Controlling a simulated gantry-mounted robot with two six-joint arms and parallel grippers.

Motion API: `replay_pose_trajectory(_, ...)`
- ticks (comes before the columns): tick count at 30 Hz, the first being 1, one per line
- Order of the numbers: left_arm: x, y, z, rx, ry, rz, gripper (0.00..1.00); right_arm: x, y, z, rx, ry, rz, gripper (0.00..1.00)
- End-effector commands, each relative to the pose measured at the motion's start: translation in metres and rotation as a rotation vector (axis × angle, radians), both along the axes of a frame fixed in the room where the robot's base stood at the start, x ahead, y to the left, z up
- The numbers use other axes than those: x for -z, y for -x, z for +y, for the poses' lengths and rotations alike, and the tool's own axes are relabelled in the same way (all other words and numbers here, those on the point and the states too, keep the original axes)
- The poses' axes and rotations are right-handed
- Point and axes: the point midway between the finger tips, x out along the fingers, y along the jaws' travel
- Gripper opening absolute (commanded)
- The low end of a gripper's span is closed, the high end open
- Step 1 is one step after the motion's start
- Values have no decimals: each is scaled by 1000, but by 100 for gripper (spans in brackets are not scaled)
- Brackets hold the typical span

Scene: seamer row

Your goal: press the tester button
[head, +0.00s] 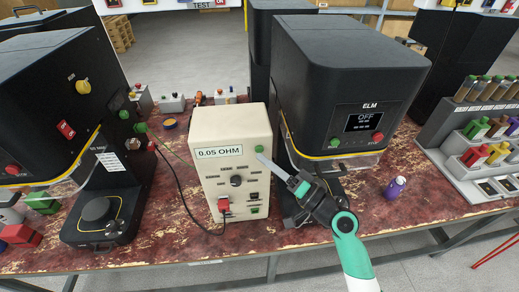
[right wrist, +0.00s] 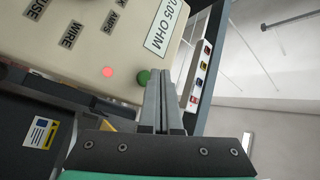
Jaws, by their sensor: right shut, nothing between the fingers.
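The tester (head: 235,165) is a cream box on the bench with a display reading 0.05 OHM. A green button (head: 259,149) sits near the top right of its front; it also shows in the right wrist view (right wrist: 143,77), beside a lit red lamp (right wrist: 108,71). My right gripper (head: 261,157) is shut and empty, its fingertips close to the green button. In the right wrist view the fingers (right wrist: 162,58) lie just right of the button and partly overlap it. I cannot tell whether they touch it. My left gripper is not in view.
A black ELM machine (head: 345,80) stands right of the tester, and another black machine (head: 60,90) stands left. A black cable (head: 180,195) runs to the tester's front. A purple bottle (head: 394,188) and a rack of sample holders (head: 470,145) are at the right.

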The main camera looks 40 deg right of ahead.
Motion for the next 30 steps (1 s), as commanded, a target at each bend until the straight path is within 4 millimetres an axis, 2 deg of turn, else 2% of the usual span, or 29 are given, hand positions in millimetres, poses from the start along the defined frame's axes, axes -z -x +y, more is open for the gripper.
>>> replay_pose_trajectory(5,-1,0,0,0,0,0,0,0,2,2,-1,0,1,0)
replay_pose_trajectory(19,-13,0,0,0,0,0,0,-1,37,29,-1,0,1,0)
replay_pose_trajectory(30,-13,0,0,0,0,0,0,0,39,31,0,0,0,0)
